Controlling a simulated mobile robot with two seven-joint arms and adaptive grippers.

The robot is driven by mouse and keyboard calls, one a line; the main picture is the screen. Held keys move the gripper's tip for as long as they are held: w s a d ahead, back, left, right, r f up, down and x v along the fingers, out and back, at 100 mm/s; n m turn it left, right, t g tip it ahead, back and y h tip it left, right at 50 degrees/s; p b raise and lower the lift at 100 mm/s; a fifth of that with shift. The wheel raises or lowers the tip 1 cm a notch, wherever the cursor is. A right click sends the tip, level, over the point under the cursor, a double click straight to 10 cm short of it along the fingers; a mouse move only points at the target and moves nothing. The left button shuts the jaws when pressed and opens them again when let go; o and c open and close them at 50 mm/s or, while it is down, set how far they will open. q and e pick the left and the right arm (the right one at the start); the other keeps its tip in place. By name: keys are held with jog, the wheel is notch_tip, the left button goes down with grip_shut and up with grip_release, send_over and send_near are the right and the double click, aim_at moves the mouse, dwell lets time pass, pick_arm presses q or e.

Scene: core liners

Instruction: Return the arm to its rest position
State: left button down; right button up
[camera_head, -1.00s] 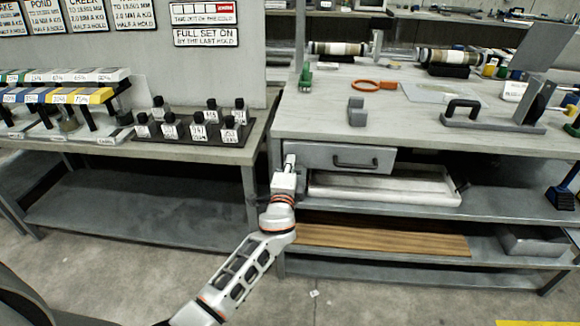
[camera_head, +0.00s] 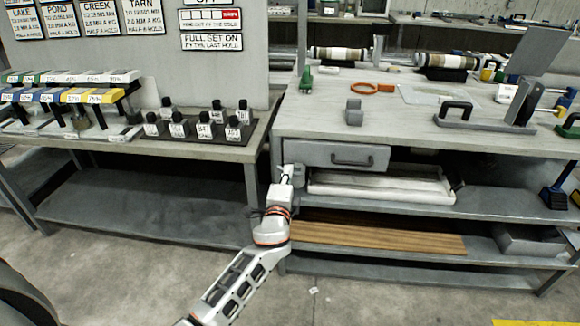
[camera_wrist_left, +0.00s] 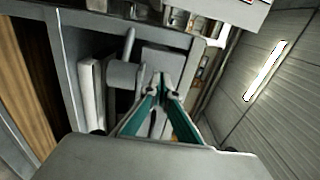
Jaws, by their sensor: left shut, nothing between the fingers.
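My left arm comes up from the bottom of the head view. My left gripper (camera_head: 287,172) is in front of the bench, close to the left end of the grey drawer (camera_head: 336,156). In the left wrist view its teal-sided fingers (camera_wrist_left: 157,88) are shut with nothing between them. The drawer and its handle lie just beyond the fingers there; whether the fingertips touch anything I cannot tell. My right gripper does not show.
The right bench top (camera_head: 420,128) bears a grey block (camera_head: 354,112), an orange ring tool (camera_head: 372,88) and a black-handled tool (camera_head: 455,108). A white tray (camera_head: 385,190) lies on the shelf below. Black-capped bottles (camera_head: 204,126) stand on the left table. The floor in front is clear.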

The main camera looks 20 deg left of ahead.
pick_arm(q)
jog(key=s+d+f+n+g+h+p, duration=0.2)
jog(key=s+f, duration=0.3)
jog(key=s, duration=0.9)
jog(key=s+d+f+n+g+h+p, duration=0.2)
jog(key=s+d+f+n+h+p, duration=0.1)
jog(key=s, duration=1.1)
jog(key=s+d+f+n+g+h+p, duration=0.2)
jog(key=s+f, duration=0.5)
jog(key=s, duration=0.7)
jog(key=d+n+p, duration=0.1)
jog(key=d+n, duration=0.1)
jog(key=n, duration=0.1)
jog(key=shift+s+d+f+n+g+h+p, duration=0.2)
jog(key=shift+n+g+h+p, duration=0.1)
jog(key=shift+g+p, duration=0.1)
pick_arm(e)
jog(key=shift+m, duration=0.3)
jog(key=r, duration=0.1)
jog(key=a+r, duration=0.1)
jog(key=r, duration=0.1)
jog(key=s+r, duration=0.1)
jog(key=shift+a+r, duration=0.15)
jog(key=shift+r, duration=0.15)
pick_arm(q)
jog(key=shift+w, duration=0.1)
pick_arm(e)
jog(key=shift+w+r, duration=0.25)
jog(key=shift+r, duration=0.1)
